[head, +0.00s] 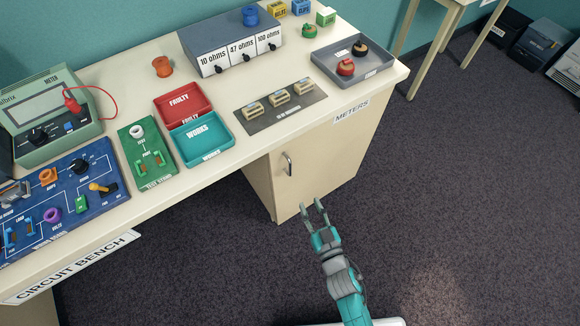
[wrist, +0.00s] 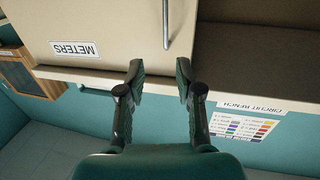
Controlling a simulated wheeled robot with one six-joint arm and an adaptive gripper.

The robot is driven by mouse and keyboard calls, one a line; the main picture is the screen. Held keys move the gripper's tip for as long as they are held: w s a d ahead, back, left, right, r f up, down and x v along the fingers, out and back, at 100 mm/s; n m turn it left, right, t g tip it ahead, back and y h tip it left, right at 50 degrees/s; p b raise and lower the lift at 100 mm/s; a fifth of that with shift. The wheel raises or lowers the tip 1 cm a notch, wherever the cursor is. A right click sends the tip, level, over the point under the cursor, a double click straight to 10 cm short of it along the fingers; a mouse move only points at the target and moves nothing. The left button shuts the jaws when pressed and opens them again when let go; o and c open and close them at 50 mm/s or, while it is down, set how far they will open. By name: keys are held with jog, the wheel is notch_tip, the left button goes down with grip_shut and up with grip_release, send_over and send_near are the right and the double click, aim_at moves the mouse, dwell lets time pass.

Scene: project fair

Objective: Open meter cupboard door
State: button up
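The meter cupboard door (head: 325,165) is a cream panel under the right end of the bench, and it looks shut. Its upright metal bar handle (head: 288,164) is near the door's left edge. My gripper (head: 315,206) is open and empty, in front of the door and below and right of the handle in the head view. In the wrist view the door (wrist: 110,22) fills the upper left, upside down. The handle (wrist: 166,22) shows beyond the gap between my open fingers (wrist: 159,72), apart from them.
The bench top (head: 225,98) holds trays, a meter and circuit boards. Open carpet (head: 440,180) lies right of the cupboard. A small table (head: 446,20) stands at the back right.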

aim_at(290, 174)
jog(key=shift+y, duration=0.3)
jog(key=x, duration=1.5)
jog(key=shift+a, duration=0.3)
grip_shut()
